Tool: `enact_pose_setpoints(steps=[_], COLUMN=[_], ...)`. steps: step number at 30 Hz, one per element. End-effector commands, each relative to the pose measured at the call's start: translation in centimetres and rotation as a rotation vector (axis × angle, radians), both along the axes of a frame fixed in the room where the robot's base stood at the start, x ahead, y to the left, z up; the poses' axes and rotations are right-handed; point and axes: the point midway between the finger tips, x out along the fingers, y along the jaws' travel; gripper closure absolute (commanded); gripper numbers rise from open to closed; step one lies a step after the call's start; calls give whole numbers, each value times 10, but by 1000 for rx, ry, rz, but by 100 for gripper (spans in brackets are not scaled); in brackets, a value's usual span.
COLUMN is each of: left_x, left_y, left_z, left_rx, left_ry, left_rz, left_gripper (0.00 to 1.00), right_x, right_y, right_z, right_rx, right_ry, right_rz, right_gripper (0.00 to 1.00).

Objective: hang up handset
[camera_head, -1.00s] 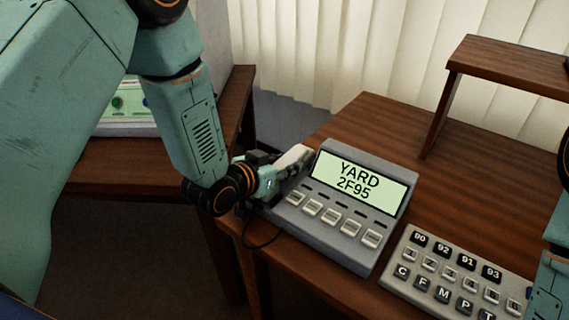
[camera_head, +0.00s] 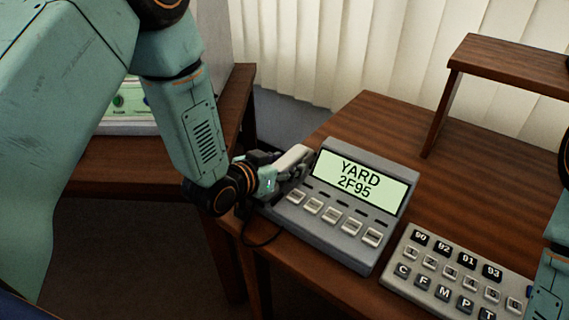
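The pale handset (camera_head: 294,157) is at the left side of the grey desk unit (camera_head: 345,245), whose screen (camera_head: 361,180) reads "YARD 2F95". Its lower part is hidden behind my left gripper. My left gripper (camera_head: 292,172) is at the handset, with its fingers against or very close to it; whether they are closed on it is too small to tell. A dark cord (camera_head: 262,241) hangs below the gripper at the unit's left edge. The cradle is not clearly visible. My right gripper is out of view; only part of my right arm shows at the right edge.
A grey keypad (camera_head: 452,276) with several keys lies right of the unit on the wooden desk (camera_head: 375,118). A raised wooden shelf (camera_head: 505,65) stands at the back right. Another wooden desk with a panel (camera_head: 125,122) is at the left. Desk behind the unit is clear.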

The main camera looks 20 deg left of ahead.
Motion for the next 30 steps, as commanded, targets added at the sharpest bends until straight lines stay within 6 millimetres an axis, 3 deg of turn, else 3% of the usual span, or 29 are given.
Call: enact_pose_setpoints(steps=[14,30], left_x=[-8,-82], left_y=[3,31], left_z=[3,36], left_rx=[0,-6], left_ry=[3,1], left_rz=[2,5], left_gripper=[38,38], right_x=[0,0], right_y=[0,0], right_z=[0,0], right_rx=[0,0], right_ry=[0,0], right_rz=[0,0], right_gripper=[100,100])
